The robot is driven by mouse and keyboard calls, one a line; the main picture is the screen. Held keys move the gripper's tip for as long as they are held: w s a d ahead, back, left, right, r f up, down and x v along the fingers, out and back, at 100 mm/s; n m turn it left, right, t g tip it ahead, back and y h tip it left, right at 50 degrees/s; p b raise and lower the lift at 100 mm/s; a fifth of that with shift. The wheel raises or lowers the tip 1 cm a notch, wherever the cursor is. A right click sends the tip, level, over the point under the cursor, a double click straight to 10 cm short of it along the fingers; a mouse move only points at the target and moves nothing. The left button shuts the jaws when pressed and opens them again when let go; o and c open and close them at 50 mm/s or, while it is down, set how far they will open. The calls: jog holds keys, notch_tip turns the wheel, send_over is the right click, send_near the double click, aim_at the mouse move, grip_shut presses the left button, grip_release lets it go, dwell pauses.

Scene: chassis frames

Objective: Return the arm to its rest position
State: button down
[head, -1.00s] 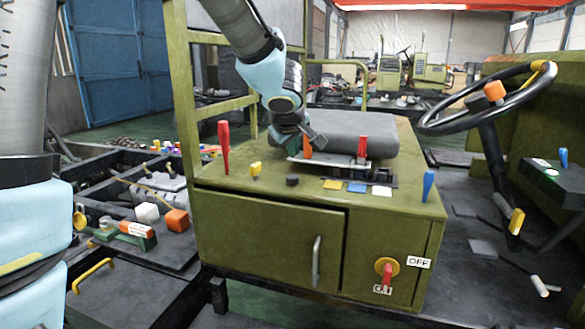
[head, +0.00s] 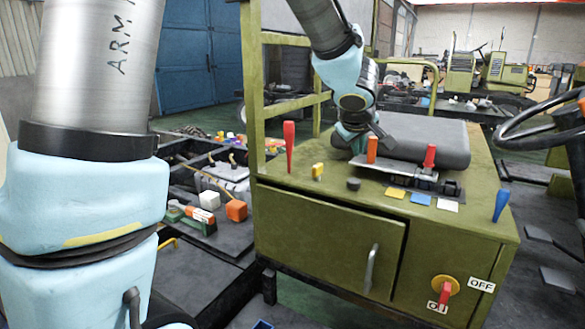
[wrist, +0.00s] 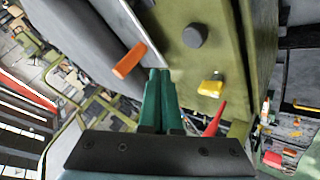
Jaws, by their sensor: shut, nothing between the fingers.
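My gripper (head: 368,138) is above the top of the green cabinet (head: 320,225), beside the grey seat cushion (head: 425,140) and close to an orange lever (head: 371,150). In the wrist view its two green fingers (wrist: 160,75) are together with nothing between them. The orange lever (wrist: 130,60) is just left of the fingertips there, apart from them in that picture. My arm reaches down to the gripper from the top of the head view.
A green frame post (head: 252,90) rises at left. A steering wheel (head: 530,118) is at right.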

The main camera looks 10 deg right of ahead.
jog(key=shift+m, duration=0.7)
jog(key=w+a, duration=0.1)
jog(key=a, duration=0.1)
jog(key=w+a+f, duration=0.1)
jog(key=a, duration=0.2)
jog(key=w+a+f, duration=0.1)
jog(key=a, duration=0.2)
jog(key=s+a+f+g+y, duration=0.1)
jog(key=s+a+f+g, duration=0.1)
jog(key=a, duration=0.7)
jog(key=s+a+f+m+g+y, duration=0.1)
jog(key=s+a+f, duration=0.4)
jog(key=a, duration=0.5)
jog(key=s+a+f+m+g+y, duration=0.1)
jog(key=s+a+f+g+y, duration=0.1)
jog(key=s+a, duration=0.3)
jog(key=a+f+g, duration=0.1)
jog(key=a, duration=0.3)
jog(key=shift+s+a+f+y, duration=0.15)
jog(key=shift+s+f+y, duration=0.15)
jog(key=shift+s, duration=0.1)
